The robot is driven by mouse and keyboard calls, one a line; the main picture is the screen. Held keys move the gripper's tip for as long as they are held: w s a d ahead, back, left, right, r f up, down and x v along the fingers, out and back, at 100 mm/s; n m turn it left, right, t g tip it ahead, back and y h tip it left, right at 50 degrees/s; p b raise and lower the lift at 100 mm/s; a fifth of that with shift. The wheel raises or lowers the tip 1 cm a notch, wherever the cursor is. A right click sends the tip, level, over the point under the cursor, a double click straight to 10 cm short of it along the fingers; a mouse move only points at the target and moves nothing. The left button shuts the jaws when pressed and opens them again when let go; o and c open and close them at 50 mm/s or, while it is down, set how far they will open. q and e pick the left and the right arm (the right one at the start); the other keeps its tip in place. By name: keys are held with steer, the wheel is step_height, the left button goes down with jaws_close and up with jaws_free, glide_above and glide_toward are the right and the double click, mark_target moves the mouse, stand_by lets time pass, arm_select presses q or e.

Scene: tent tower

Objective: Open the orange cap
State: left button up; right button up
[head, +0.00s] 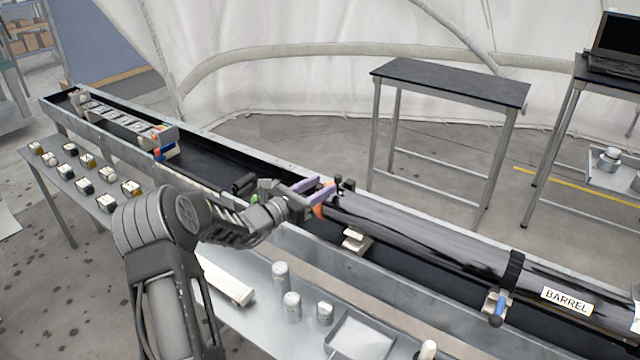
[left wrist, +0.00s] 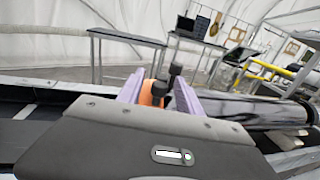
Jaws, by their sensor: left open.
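The orange cap (head: 324,200) sits on the left end of the long dark barrel (head: 420,238), which lies in the trough. A black fitting stands up at the cap's edge. My left gripper (head: 313,190) has its purple fingers at the cap, open, one finger on each side as far as I can see. In the left wrist view the orange cap (left wrist: 151,92) shows between the two purple fingers (left wrist: 160,92), partly hidden by the black fitting and the gripper body. Whether the fingers touch the cap is unclear. My right gripper is not in view.
The long metal trough (head: 345,275) runs across the scene. A side shelf holds metal cylinders (head: 291,304), a white block (head: 228,281) and several small boxed items (head: 104,203). A dark-topped table (head: 450,83) stands behind, and a laptop (head: 615,45) is at the right.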

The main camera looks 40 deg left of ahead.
arm_select(q)
steer(key=shift+w, duration=0.25)
jaws_close()
stand_by(0.3)
stand_by(0.9)
